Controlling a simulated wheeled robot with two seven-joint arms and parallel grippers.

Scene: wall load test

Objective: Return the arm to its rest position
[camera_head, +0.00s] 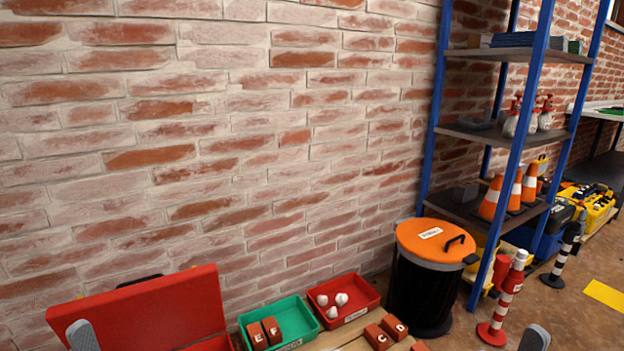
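The grey rounded tip of what looks like my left gripper (82,337) shows at the bottom left edge, in front of an open red case (150,310). A similar grey tip of what looks like my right gripper (535,339) shows at the bottom right edge, over the brown floor. The rest of both arms is below the picture. Only a small part of each gripper shows, so I cannot tell whether either is open or holds anything.
A green tray (297,318) holds lettered brown blocks; a red tray (366,288) holds white round things. More lettered blocks (378,337) lie right of them. A black bin (420,295) with an orange lid, a blue-framed shelf (532,70) and a red-white post (507,300) stand right.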

